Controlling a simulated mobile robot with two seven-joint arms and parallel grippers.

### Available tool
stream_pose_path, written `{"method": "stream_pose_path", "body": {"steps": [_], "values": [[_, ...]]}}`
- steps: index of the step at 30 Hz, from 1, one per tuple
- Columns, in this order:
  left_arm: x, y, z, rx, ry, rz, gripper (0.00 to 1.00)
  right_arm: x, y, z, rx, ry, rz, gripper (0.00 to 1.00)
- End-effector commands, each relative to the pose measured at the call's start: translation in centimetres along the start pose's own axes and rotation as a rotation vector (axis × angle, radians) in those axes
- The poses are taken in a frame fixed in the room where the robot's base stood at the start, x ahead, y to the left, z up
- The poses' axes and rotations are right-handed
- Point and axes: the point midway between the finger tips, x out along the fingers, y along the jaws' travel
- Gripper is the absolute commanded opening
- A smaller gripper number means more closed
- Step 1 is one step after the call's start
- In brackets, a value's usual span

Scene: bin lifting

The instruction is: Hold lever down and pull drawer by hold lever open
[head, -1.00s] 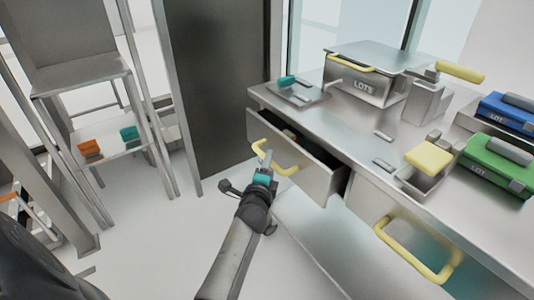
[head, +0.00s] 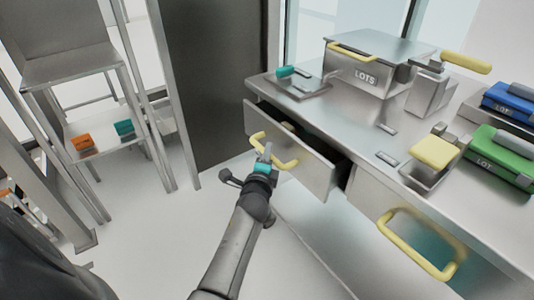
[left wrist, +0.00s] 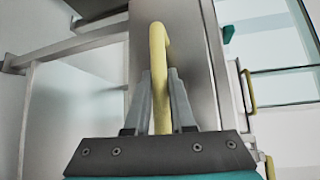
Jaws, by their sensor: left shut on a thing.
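The left drawer (head: 305,170) of the metal bench stands partly open, with a dark gap along its right side. Its front has a yellow bar handle (head: 288,164). My left gripper (head: 266,153) is at this handle. In the left wrist view, the yellow handle (left wrist: 157,45) runs between the two fingers of my left gripper (left wrist: 160,78), which is shut on it. On the bench top, a lever with a yellow grip (head: 465,62) sticks out to the right from a metal block, and a yellow pad (head: 433,151) sits over a small metal tray. I cannot tell which is the hold lever. My right gripper is out of view.
A second drawer with a yellow handle (head: 415,245) is at the lower right. A shelf rack (head: 100,135) is at left. The floor between is clear.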

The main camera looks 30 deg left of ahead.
Motion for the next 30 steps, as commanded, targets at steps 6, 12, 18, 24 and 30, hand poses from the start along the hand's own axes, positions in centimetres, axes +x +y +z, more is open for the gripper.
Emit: {"method": "stream_pose_path", "body": {"steps": [6, 12, 18, 24, 30], "values": [[0.01, 0.01, 0.03, 0.0, 0.0, 0.0, 0.0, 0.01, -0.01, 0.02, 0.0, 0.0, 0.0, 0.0], [0.01, 0.01, 0.04, 0.001, 0.0, 0.0, 0.0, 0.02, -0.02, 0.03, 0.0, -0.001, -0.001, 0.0], [0.02, 0.0, 0.05, 0.001, -0.001, 0.0, 0.0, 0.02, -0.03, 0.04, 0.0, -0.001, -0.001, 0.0], [0.02, 0.0, 0.06, 0.001, -0.001, 0.0, 0.0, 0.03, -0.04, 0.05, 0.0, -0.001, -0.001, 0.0], [0.02, 0.0, 0.07, 0.001, -0.001, 0.0, 0.0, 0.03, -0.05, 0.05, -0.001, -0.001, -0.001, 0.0]]}}
